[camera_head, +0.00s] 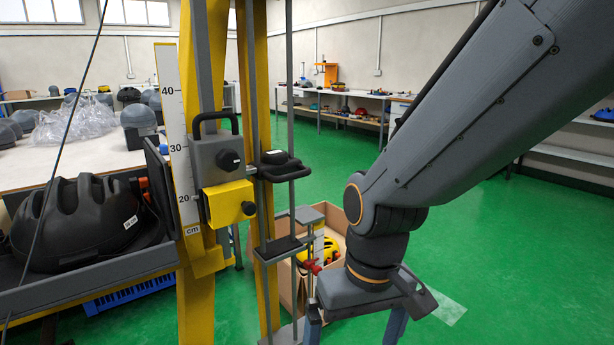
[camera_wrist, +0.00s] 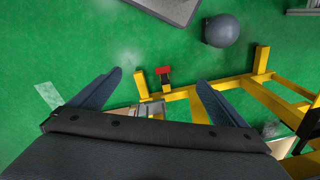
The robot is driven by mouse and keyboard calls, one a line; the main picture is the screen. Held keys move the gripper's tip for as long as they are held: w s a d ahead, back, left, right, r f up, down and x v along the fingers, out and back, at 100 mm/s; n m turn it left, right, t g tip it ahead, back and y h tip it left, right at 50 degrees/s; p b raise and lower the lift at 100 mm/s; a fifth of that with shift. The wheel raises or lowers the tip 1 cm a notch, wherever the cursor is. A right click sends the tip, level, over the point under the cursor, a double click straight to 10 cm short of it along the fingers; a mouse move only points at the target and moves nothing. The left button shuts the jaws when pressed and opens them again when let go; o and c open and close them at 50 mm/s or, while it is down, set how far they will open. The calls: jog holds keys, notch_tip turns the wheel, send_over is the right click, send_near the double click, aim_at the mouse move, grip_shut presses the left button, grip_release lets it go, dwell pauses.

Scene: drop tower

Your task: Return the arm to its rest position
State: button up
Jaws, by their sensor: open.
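My arm comes in from the upper right of the head view and bends at an elbow-like joint, with the wrist hanging down. My gripper (camera_head: 353,328) points downward at the lower middle of that view, right of the drop tower, and its lower ends are cut off by the picture edge. In the wrist view my gripper (camera_wrist: 159,80) shows two blue-grey fingers spread wide apart. Nothing is held between them; green floor and a yellow frame show beyond. The drop tower (camera_head: 196,290) has yellow posts, a centimetre scale (camera_head: 176,110) and a grey-and-yellow carriage (camera_head: 222,170).
A cardboard box (camera_head: 287,285) with a yellow helmet (camera_head: 322,249) stands behind my gripper. A black helmet (camera_head: 75,222) lies on a grey shelf at left. A grey ball (camera_wrist: 221,31) and yellow frame (camera_wrist: 262,62) show in the wrist view. Green floor (camera_head: 500,260) is open at right.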

jog(key=s+d+r+m+p, duration=0.2)
jog(key=d+r+m+p, duration=0.1)
jog(key=d+r+p, duration=0.9)
jog(key=shift+s+r+h+p, duration=0.15)
jog(key=shift+r+h+p, duration=0.25)
jog(key=shift+r+p, duration=1.4)
jog(key=shift+d+f+p, duration=0.1)
jog(key=shift+f+p, duration=0.55)
jog(key=shift+c, duration=0.2)
